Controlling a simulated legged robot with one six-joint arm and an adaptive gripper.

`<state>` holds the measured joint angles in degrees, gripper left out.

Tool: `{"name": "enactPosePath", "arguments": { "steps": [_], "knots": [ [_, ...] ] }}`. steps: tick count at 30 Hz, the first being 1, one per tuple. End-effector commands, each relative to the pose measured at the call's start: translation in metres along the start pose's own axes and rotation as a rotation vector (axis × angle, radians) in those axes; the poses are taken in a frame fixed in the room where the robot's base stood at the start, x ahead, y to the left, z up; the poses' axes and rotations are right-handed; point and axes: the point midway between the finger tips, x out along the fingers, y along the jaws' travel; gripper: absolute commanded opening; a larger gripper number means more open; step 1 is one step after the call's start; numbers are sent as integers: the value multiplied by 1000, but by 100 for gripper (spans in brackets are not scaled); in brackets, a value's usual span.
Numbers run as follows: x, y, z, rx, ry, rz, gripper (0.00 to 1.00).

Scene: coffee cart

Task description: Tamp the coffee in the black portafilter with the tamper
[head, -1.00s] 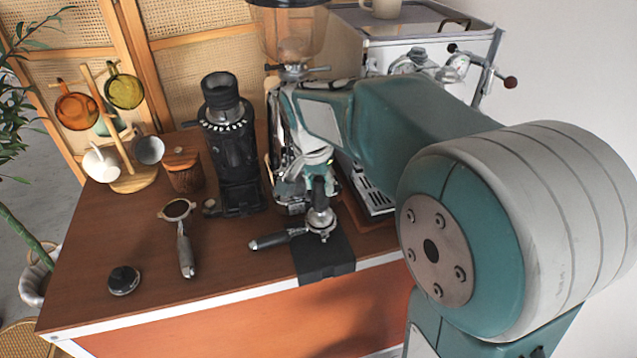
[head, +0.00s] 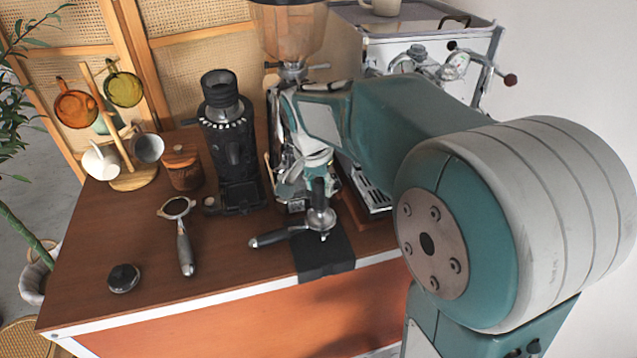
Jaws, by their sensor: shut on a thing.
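The black portafilter (head: 270,239) rests on the black mat (head: 325,266) near the cart's front edge, its handle pointing left. The tamper (head: 320,217) stands upright at the portafilter's basket, with its metal base over the basket and its dark handle up. I cannot tell whether its base touches the coffee, which is hidden. My gripper (head: 317,178) is above the basket, shut on the tamper's handle; its fingers are small and partly hidden in this view.
A second portafilter (head: 184,245) with a grey handle and a black round tool (head: 123,278) lie to the left. A black grinder (head: 232,150), a lidded wooden jar (head: 182,168) and a mug rack (head: 133,180) stand behind. The espresso machine (head: 430,70) is at the back right.

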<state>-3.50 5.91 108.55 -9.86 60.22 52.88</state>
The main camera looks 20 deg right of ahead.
Motion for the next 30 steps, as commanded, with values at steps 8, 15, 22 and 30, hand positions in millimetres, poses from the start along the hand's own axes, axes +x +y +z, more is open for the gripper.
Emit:
{"name": "enactPosePath", "arguments": {
  "steps": [8, 15, 22, 30],
  "knots": [
    [3, 0, 0, 0, 1, -1, 0],
    [5, 0, 1, 0, 1, -1, 0],
    [7, 0, 1, 0, 0, -1, 0],
    [8, 0, 1, 0, -1, 1, 0]
  ]
}}
